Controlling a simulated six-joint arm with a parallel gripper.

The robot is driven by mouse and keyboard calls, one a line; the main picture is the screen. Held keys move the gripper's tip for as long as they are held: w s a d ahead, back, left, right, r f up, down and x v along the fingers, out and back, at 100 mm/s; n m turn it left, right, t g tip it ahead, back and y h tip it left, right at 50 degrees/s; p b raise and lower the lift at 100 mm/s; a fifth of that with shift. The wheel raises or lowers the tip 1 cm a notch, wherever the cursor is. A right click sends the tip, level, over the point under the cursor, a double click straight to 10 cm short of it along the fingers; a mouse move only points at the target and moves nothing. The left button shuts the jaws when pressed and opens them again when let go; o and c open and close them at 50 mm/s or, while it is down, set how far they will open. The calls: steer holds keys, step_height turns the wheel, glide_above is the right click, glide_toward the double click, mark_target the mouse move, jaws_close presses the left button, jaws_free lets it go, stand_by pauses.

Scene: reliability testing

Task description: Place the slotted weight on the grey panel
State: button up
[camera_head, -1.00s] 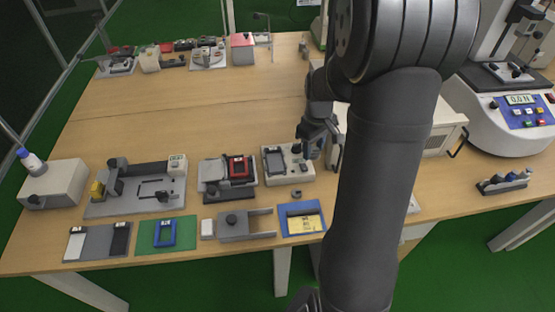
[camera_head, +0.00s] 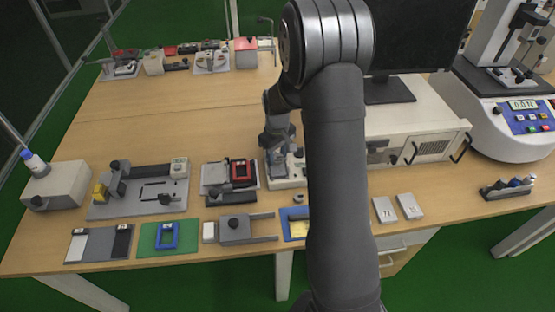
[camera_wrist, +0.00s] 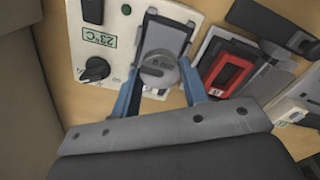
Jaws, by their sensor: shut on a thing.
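In the wrist view, the slotted weight (camera_wrist: 158,70), a round grey disc with markings, sits between the blue fingers of my gripper (camera_wrist: 160,82), which is shut on it. It is over the dark grey plate of a white instrument with a knob and a 23°C display; I cannot tell whether it touches. In the head view, my gripper (camera_head: 283,152) is over that instrument, and the weight cannot be made out. A panel at the front left has a white part, a bare grey middle (camera_head: 100,246) and a dark part, and may be the grey panel.
A black and red device (camera_head: 243,172) stands just left of the instrument (camera_head: 290,184). A grey clamp (camera_head: 237,228), a blue tray (camera_head: 294,226) and a green mat (camera_head: 187,234) lie along the front. A white cabinet (camera_head: 425,125) is to the right.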

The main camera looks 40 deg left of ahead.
steer(key=shift+f, duration=1.3)
steer(key=shift+f, duration=0.15)
steer(key=o, duration=1.1)
step_height(320, 180, up, 12)
step_height(320, 180, down, 12)
steer(key=shift+r, duration=2)
